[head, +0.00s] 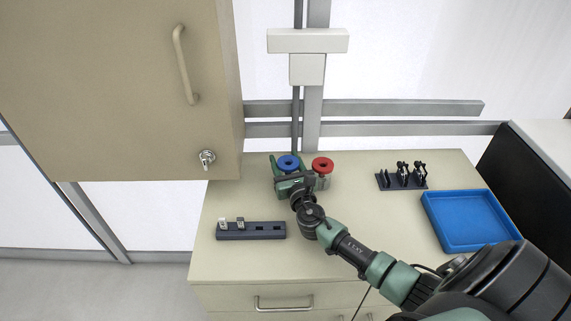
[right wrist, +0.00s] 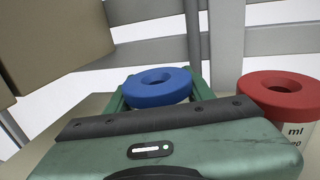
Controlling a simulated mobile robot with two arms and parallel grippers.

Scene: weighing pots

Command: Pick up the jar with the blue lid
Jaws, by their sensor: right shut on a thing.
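The jar with the blue lid (head: 288,163) stands at the back of the bench top. Its blue ring-shaped lid also shows in the right wrist view (right wrist: 158,87), between the green fingers. My right gripper (head: 282,168) reaches in from the lower right and is shut on this jar. The gripper hides the jar's body, and I cannot tell whether the jar's base touches the bench. A jar with a red lid (head: 322,165) stands just to the right; its lid and part of its labelled body show in the right wrist view (right wrist: 282,94). My left gripper is not in view.
A dark rack (head: 251,231) with small items lies at the front left. A black holder (head: 402,179) with dark items stands at the back right, and a blue tray (head: 470,247) at the right. A beige cabinet (head: 120,90) hangs at upper left. The bench's front middle is clear.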

